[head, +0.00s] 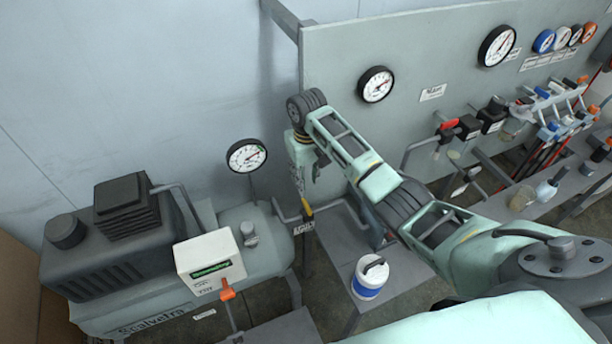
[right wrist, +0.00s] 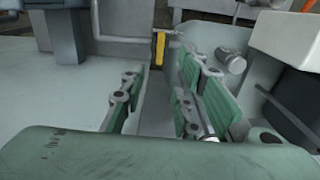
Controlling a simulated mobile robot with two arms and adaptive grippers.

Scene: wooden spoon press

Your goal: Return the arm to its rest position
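My right arm (head: 405,205) reaches in from the lower right and stretches across to the middle of the head view, in front of the grey panel. My right gripper (head: 307,172) hangs down from its end, above a pipe valve with a yellow handle (head: 307,208). In the right wrist view my gripper (right wrist: 162,90) has its two green-padded fingers apart, with nothing held between them. The yellow handle (right wrist: 160,45) shows beyond the fingertips there, apart from them. My left gripper is not in the head view.
A compressor with a tank (head: 265,245) and a white box with an orange handle (head: 210,258) stand at left. A white and blue canister (head: 370,277) sits on a low grey stand (head: 345,240). The grey panel (head: 420,60) carries gauges; valves and pipes crowd the right.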

